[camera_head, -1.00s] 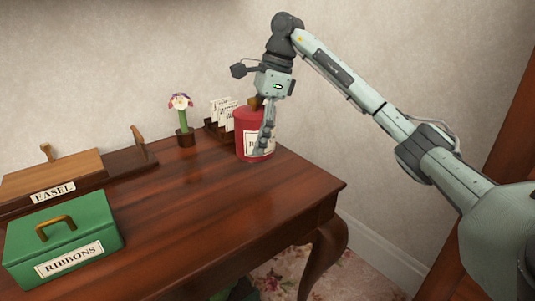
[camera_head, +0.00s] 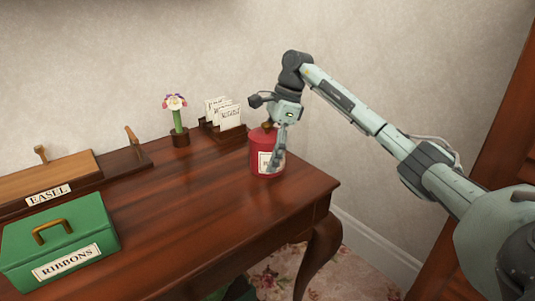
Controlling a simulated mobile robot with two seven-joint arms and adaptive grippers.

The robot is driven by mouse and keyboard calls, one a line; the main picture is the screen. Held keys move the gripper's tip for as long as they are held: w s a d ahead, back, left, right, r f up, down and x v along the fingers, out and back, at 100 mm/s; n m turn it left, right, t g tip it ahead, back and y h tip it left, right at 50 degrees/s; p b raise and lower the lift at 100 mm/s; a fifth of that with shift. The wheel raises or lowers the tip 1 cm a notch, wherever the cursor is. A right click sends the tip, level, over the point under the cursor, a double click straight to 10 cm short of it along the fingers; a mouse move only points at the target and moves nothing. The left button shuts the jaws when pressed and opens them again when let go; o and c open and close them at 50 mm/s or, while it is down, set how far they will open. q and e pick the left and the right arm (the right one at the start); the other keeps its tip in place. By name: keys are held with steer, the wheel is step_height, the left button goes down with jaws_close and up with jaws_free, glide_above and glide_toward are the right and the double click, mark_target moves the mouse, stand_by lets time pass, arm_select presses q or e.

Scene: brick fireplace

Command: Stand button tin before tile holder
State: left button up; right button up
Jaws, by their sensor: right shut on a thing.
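The red tin (camera_head: 262,143) with a cream label stands upright near the right end of the wooden table; part of its label is hidden by a finger. My right gripper (camera_head: 275,150) comes down over it from above and is shut on it. I cannot tell whether its base touches the table. The tile holder (camera_head: 208,128), a dark wooden rack with several white lettered tiles, is at the back by the wall, behind and left of the tin. A gap shows between them. My left gripper is not in view.
A flower in a small brown pot (camera_head: 181,139) stands left of the holder. A wooden easel box (camera_head: 45,180) and a green ribbons box (camera_head: 85,225) fill the left of the table (camera_head: 190,220). The table's middle and front are clear.

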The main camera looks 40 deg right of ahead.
mark_target(275, 132)
steer(key=o, duration=1.2)
steer(key=shift+f, duration=0.1)
steer(key=o, duration=0.4)
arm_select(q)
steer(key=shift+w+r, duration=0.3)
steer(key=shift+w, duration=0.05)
arm_select(e)
steer(key=shift+d+r, duration=0.15)
steer(key=shift+r, duration=0.25)
steer(key=v, duration=1)
steer(key=shift+r, duration=0.3)
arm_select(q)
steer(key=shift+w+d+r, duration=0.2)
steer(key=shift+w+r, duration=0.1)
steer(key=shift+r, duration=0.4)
arm_select(e)
steer(key=shift+s+d+r, duration=0.1)
steer(key=shift+d+r, duration=0.1)
steer(key=shift+r, duration=0.15)
